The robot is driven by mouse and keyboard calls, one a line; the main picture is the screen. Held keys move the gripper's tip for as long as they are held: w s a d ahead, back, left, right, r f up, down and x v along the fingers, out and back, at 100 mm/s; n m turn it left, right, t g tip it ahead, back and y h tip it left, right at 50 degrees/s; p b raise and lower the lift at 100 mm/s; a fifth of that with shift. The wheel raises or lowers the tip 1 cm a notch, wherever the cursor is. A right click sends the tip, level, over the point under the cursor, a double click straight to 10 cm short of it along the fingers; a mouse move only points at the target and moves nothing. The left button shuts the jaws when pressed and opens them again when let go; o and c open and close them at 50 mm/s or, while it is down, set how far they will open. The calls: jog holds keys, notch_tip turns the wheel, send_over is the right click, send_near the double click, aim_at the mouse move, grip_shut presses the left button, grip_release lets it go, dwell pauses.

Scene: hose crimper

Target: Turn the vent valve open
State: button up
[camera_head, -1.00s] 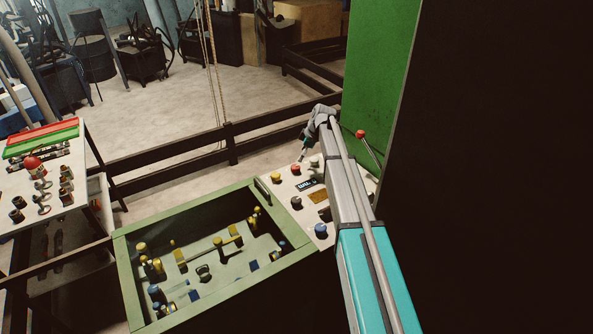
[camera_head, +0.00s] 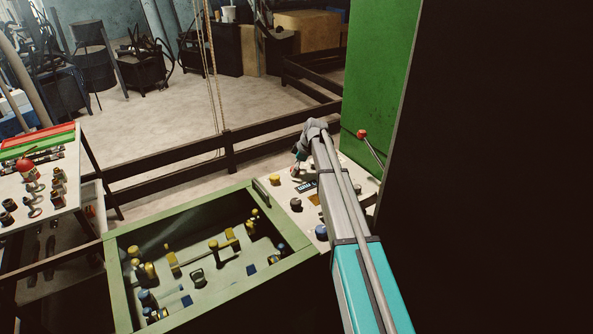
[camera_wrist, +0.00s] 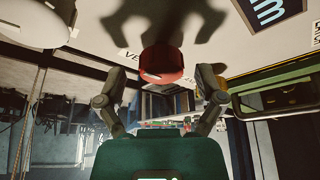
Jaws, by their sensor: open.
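The vent valve is a round red knob (camera_wrist: 162,64) on a pale panel, beside a partly covered label starting "VE". In the wrist view it stands between the two spread fingers of my gripper (camera_wrist: 160,82), with gaps on both sides. The fingers' shadows fall on the panel around it. In the head view my gripper (camera_head: 298,168) is low over the far part of the control panel (camera_head: 311,216), and it and the arm hide the knob. The gripper is open and holds nothing.
A yellow knob (camera_head: 274,180), a black knob (camera_head: 295,204) and a blue knob (camera_head: 321,232) share the panel. A red-ball lever (camera_head: 362,134) stands right of my arm by the green cabinet (camera_head: 383,80). An open green bin (camera_head: 190,215) of parts is at the front left.

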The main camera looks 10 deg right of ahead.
dwell(0.3)
jog(key=c, duration=1.1)
jog(key=shift+c, duration=0.2)
jog(key=m, duration=0.2)
jog(key=m+t+h, duration=0.1)
jog(key=m, duration=0.1)
jog(key=shift+s+t, duration=0.1)
jog(key=shift+t, duration=0.2)
jog(key=m+h, duration=0.1)
jog(key=m, duration=0.3)
jog(key=shift+a+m+t, duration=0.1)
jog(key=shift+m+t, duration=0.3)
jog(key=m+h, duration=0.2)
jog(key=m, duration=0.3)
jog(key=shift+a, duration=0.1)
jog(key=shift+m+h, duration=1)
jog(key=shift+m, duration=1)
